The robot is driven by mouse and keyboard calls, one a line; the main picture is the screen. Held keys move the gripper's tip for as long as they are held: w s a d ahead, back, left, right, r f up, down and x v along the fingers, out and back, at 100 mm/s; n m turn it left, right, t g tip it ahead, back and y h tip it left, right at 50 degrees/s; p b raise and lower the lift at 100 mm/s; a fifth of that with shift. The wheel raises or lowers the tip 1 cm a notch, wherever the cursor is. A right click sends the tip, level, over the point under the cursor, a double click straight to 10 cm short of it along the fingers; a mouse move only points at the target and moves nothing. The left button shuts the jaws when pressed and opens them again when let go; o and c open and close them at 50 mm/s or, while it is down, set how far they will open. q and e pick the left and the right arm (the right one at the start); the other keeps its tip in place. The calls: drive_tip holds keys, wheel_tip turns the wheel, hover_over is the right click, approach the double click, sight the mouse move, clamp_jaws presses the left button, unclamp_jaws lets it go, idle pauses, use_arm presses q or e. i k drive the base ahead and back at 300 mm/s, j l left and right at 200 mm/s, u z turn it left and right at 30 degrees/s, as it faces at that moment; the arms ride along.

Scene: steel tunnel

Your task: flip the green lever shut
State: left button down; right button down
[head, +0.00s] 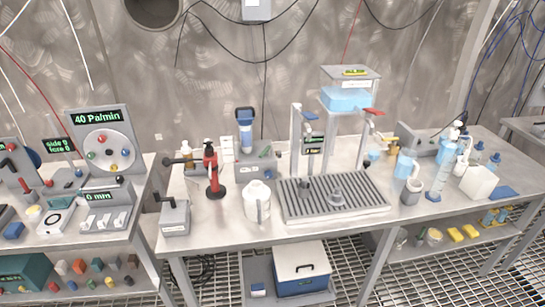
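I cannot make out a clearly green lever in the head view. A small green knob (91,155) sits on the round dial of the grey panel at the left. A small grey panel (258,170) behind the white jug has a small greenish part on top, too small to tell its shape. The tap stand in the middle has a red lever (374,111) and a blue lever (310,116), both roughly level. Neither of my grippers shows in this view.
A long steel table (240,237) carries a drip tray (331,212), a white jug (257,203), a red press (212,172) and a water tank (347,97). A gap separates it from the left bench (90,241). A blue box (302,271) stands below. Grating covers the floor.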

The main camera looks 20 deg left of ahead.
sight(267, 151)
drive_tip(key=i+l+u, duration=0.1)
drive_tip(key=u, duration=0.3)
drive_tip(key=l+u, duration=0.15)
drive_tip(key=u, duration=0.25)
drive_tip(key=i+l+u, duration=0.25)
drive_tip(key=l, duration=0.5)
drive_tip(key=l+u, duration=0.25)
drive_tip(key=l, duration=0.45)
drive_tip(key=l+u, duration=0.2)
drive_tip(key=l, duration=1.25)
drive_tip(key=i+l, duration=0.1)
drive_tip(key=l, duration=0.55)
